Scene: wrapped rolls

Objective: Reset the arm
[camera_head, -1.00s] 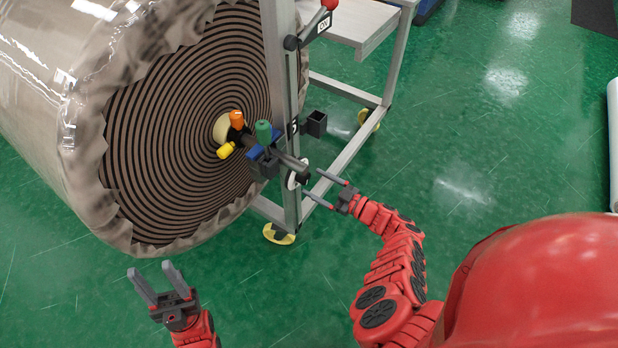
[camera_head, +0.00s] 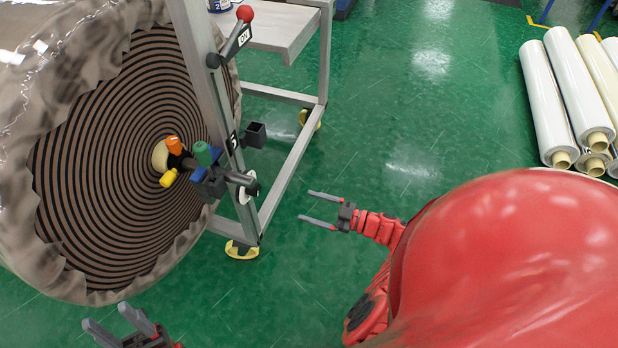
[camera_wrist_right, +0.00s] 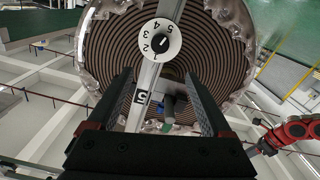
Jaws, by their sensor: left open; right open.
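My right gripper (camera_head: 322,210) is open and empty in the head view, over the green floor to the right of the metal stand. In the right wrist view its two fingers (camera_wrist_right: 162,105) are apart with nothing held between them, and the stand's numbered white dial (camera_wrist_right: 161,40) shows beyond them. My left gripper (camera_head: 118,325) is open and empty at the bottom left of the head view, below the large wrapped roll (camera_head: 100,180). Its lower part is cut off by the frame edge. Both grippers are apart from the roll and stand.
The metal stand (camera_head: 205,100) holds a red-knobbed lever (camera_head: 232,40), orange, green and yellow handles, and a small black box (camera_head: 254,134). A grey side table (camera_head: 275,28) is behind it. White rolls (camera_head: 560,90) lie at the far right. The green floor between is clear.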

